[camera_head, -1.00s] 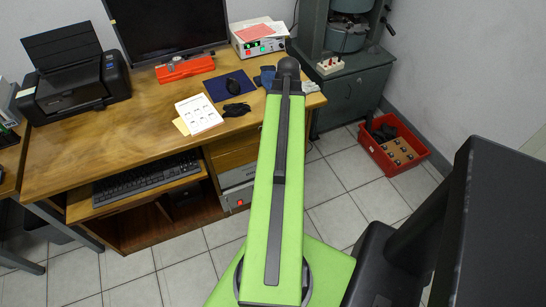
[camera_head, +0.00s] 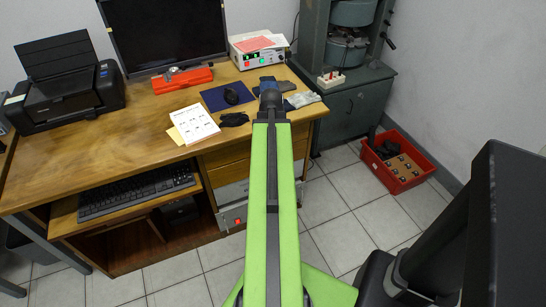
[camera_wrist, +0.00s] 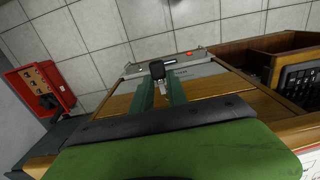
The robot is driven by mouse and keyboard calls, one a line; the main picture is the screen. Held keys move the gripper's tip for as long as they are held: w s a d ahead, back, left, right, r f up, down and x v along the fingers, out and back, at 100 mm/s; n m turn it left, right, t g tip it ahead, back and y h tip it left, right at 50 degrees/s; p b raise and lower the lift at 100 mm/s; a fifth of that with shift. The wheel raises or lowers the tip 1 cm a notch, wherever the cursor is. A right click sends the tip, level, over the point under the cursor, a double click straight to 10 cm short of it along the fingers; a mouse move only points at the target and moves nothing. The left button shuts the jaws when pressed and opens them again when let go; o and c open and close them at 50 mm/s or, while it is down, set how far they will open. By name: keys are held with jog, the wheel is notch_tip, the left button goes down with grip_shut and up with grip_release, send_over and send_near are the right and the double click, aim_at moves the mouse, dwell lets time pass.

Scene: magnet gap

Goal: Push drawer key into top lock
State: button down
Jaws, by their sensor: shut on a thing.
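In the wrist view my gripper (camera_wrist: 160,94) is shut with its two green fingers on a small key (camera_wrist: 157,70). The key has a black, squarish head at the fingertips, and a small silvery part shows between the fingers. Beyond and below it are the wooden drawer fronts (camera_wrist: 222,91), seen steeply from above. The head view shows these drawer fronts (camera_head: 224,160) under the right end of the desk. My arm hides the gripper and key there. I cannot make out the top lock in either view, nor tell whether the key touches anything.
The desk (camera_head: 150,120) holds a printer (camera_head: 68,92), monitor, papers, mouse pad and an orange-red box (camera_head: 183,80). A grey unit with a red button (camera_head: 236,219) sits below the drawers. A red crate (camera_head: 397,165) stands on the floor at right.

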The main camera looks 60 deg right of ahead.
jog(key=shift+w+d, duration=0.7)
jog(key=shift+w, duration=0.25)
jog(key=shift+w+d, duration=0.65)
jog(key=shift+w, duration=0.25)
jog(key=shift+w+d, duration=0.85)
jog(key=shift+w, duration=0.3)
jog(key=c, duration=1.2)
grip_release()
jog(key=shift+c, duration=0.2)
notch_tip(320, 180, up, 18)
jog(key=p, duration=1.7)
jog(key=shift+f, duration=0.25)
